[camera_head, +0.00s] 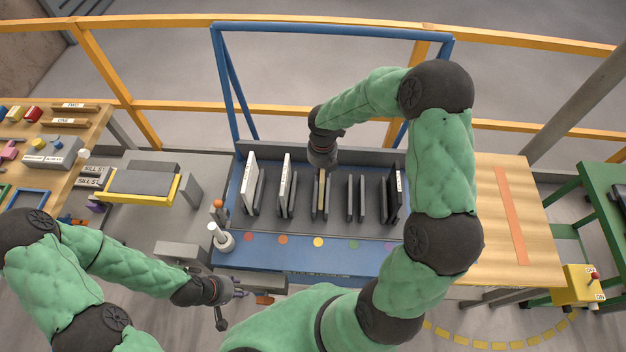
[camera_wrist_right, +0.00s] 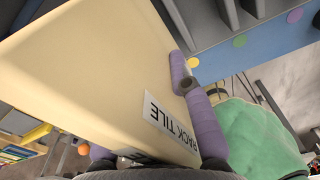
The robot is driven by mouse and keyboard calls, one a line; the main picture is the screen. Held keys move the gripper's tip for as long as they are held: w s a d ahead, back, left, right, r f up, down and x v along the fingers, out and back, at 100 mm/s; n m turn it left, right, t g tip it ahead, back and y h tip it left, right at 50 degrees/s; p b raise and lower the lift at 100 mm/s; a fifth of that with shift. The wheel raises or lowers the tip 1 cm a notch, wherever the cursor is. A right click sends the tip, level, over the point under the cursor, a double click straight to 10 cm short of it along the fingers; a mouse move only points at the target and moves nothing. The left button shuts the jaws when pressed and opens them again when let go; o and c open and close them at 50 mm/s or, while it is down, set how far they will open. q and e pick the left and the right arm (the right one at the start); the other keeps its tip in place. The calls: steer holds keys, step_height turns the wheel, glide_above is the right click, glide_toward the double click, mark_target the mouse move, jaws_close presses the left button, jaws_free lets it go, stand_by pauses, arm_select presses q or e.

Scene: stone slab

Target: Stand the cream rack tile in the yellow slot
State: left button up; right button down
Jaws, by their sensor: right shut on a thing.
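The cream rack tile (camera_wrist_right: 90,60) fills much of the right wrist view, its printed label facing the camera. My right gripper (camera_wrist_right: 188,88) is shut on it with purple fingers. In the head view the tile (camera_head: 321,188) is a thin upright strip below my right wrist, in line with the yellow dot (camera_head: 318,242) and between the dark dividers of the yellow slot (camera_head: 314,205). I cannot tell whether its lower edge touches the slot floor. My left gripper (camera_head: 238,290) is low at the table's front left, away from the rack; its finger opening is unclear.
White tiles stand in the red slot (camera_head: 249,184) and the orange slot (camera_head: 285,182). The green slot (camera_head: 355,198) looks empty. A dark tile with a white edge (camera_head: 396,188) stands in the purple slot.

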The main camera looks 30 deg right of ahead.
steer(key=shift+w+f, duration=0.1)
step_height(320, 180, down, 9)
steer(key=shift+f+b, duration=0.2)
steer(key=shift+b, duration=0.7)
steer(key=c, duration=1.6)
jaws_free()
steer(key=shift+f, duration=0.15)
steer(key=o, duration=0.5)
